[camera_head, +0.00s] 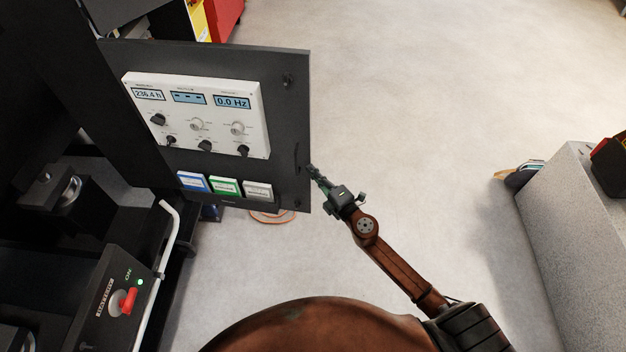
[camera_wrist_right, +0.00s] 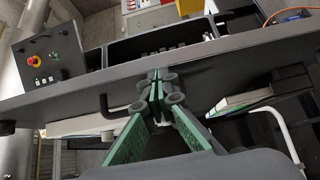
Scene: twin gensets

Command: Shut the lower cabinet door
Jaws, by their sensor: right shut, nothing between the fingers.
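A dark cabinet door (camera_head: 285,120) stands swung open at the left of the head view, with a white control panel (camera_head: 200,113) on its face. A thin dark handle (camera_head: 297,157) is near its free edge. My right gripper (camera_head: 311,171) is just to the right of that edge, close to the handle. Its fingers are closed together with nothing between them. In the right wrist view the gripper (camera_wrist_right: 157,90) points at the door (camera_wrist_right: 60,100), seen nearly edge-on as a long dark bar. I cannot tell whether the fingertips touch it. My left gripper is out of view.
Blue, green and white labelled blocks (camera_head: 225,187) sit low on the door. A black box with a red switch (camera_head: 122,300) and a pale bent bar (camera_head: 170,235) are at lower left. A grey block (camera_head: 575,235) stands at the right. The floor between is clear.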

